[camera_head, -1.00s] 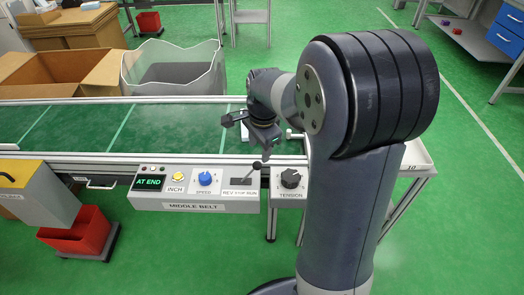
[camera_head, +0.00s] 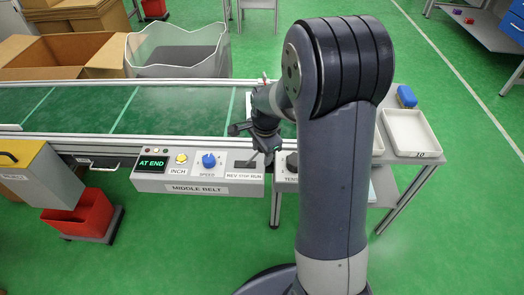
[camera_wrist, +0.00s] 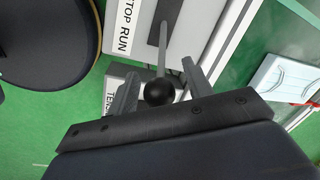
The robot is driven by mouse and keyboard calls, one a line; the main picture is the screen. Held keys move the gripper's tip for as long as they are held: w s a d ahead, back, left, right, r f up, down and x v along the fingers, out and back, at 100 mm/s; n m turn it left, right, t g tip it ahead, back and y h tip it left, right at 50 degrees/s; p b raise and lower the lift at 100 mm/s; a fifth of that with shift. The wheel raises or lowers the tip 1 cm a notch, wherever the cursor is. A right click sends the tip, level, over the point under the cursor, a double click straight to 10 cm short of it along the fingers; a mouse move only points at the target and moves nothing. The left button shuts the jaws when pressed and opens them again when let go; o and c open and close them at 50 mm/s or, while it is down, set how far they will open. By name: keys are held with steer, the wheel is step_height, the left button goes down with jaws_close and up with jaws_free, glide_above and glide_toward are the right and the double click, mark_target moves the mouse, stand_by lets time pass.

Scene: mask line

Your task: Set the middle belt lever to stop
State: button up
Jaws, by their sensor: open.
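The middle belt lever has a thin grey stem and a black ball knob (camera_wrist: 159,91). In the wrist view the knob lies between the two fingers of my gripper (camera_wrist: 160,82), with gaps visible beside it. The stem leans toward the RUN end of its dark slot (camera_wrist: 163,22). In the head view my gripper (camera_head: 262,148) hangs over the right end of the middle belt panel (camera_head: 160,186), open, partly hidden by my arm. The lever knob is hard to make out there. The REV STOP RUN label (camera_head: 244,176) sits below the slot.
The panel also carries an AT END display (camera_head: 152,163), a yellow INCH button (camera_head: 181,158) and a blue SPEED knob (camera_head: 209,160). The TENSION knob (camera_head: 292,162) is close on the right, partly behind my arm. The green belt (camera_head: 175,112) runs behind.

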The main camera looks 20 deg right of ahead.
mark_target(247, 162)
steer(key=shift+c, duration=0.3)
jaws_close()
steer(key=shift+a+r, duration=0.1)
steer(key=shift+w+a+r+h+p, duration=0.15)
steer(key=shift+a+r+h+p, duration=0.25)
steer(key=shift+h+p, duration=0.45)
steer(key=h, duration=0.1)
steer(key=a+g, duration=0.1)
steer(key=a+h, duration=0.1)
steer(key=shift+w+a+r+h+p, duration=0.1)
steer(key=shift+w+r+h+p, duration=0.15)
steer(key=shift+w+h+p, duration=0.1)
steer(key=shift+w+a+r, duration=0.15)
steer(key=shift+w+a, duration=0.1)
steer(key=shift+a, duration=0.3)
steer(key=shift+o, duration=0.3)
jaws_free()
